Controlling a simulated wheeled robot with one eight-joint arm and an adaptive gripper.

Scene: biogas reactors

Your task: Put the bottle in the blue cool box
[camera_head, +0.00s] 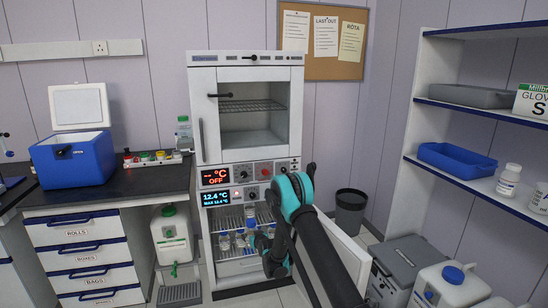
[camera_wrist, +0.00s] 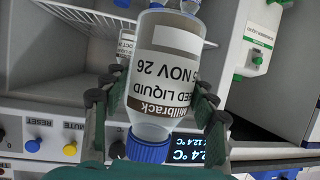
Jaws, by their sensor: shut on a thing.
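A clear bottle (camera_wrist: 150,105) with a blue cap and a white label reading "Millbrack", "feed liquid" and "Nov 26" fills the middle of the wrist view, upside down in the picture. My gripper (camera_wrist: 158,92) is shut on it, with fingers on both sides. In the head view my gripper (camera_head: 268,250) is at the front of the open lower compartment of the white cabinet (camera_head: 245,128), partly hidden by my arm. Small bottles (camera_head: 226,241) stand on the wire shelf there. The blue cool box (camera_head: 75,162) stands on the left counter, its white lid (camera_head: 80,107) raised; its inside is hidden.
The lower cabinet door (camera_head: 345,245) stands open at right. A coloured-cap rack (camera_head: 150,157) and a green-capped bottle (camera_head: 184,132) are on the black counter (camera_head: 135,185), between cool box and cabinet. Shelves (camera_head: 480,110), a bin (camera_head: 350,212) and containers (camera_head: 450,288) are at right.

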